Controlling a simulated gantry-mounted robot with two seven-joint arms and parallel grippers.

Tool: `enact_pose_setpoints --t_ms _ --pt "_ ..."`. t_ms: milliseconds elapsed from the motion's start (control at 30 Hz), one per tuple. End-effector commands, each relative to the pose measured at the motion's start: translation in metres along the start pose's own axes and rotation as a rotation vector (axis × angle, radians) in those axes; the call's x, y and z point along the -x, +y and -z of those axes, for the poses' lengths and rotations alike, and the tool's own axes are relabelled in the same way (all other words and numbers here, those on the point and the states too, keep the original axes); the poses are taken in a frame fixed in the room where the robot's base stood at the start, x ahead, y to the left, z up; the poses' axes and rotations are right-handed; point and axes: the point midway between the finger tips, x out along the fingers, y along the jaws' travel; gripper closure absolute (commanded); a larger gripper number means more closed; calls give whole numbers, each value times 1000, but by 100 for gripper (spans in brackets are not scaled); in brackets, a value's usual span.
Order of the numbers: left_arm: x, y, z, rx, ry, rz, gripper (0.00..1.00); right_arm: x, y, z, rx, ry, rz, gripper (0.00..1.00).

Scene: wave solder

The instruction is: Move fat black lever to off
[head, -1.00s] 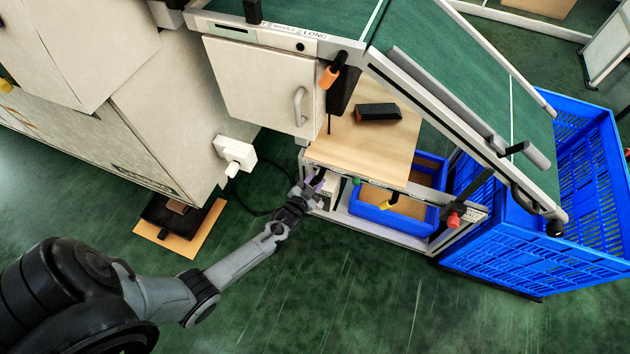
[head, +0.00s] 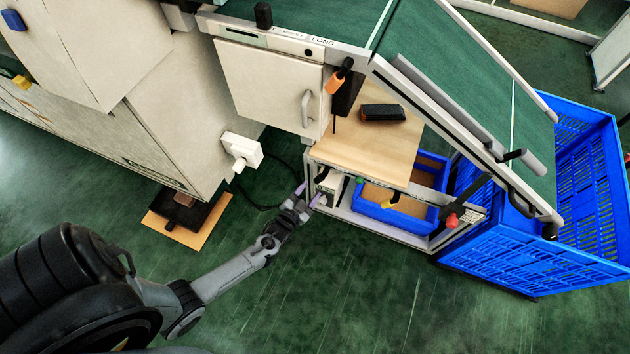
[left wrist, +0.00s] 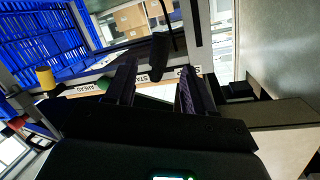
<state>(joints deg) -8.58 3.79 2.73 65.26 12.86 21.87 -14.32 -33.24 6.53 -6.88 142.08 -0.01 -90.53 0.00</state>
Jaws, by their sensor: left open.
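In the left wrist view a thick black lever (left wrist: 158,55) shows just beyond the gap between my left gripper's fingers, above a pale strip with partly hidden lettering, "STA" and "S". My left gripper (head: 309,194) is open and empty, its two fingers on either side of the lever in the left wrist view (left wrist: 159,70). I cannot tell whether they touch it. In the head view the gripper is in front of a small pale box (head: 329,183) under the wooden shelf; the lever is too small to make out there. My right gripper is not in view.
A wooden shelf (head: 345,150) carries a black block (head: 383,112). Below it is a blue bin (head: 397,212), with a red knob (head: 452,220) to the right. A large blue crate (head: 560,240) stands at the right. The green floor in front is clear.

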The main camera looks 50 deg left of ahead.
Motion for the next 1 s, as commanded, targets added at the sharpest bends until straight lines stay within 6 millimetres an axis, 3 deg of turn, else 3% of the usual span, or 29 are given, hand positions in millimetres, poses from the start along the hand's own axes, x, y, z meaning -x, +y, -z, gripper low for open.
enact_pose_setpoints --t_ms 200,833,1000 --pt "26 -1 1 0 -1 1 46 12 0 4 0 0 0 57" --pt "35 -1 0 -1 -2 0 46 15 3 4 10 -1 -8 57" --pt "55 -8 0 -13 -30 -14 46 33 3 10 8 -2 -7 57"
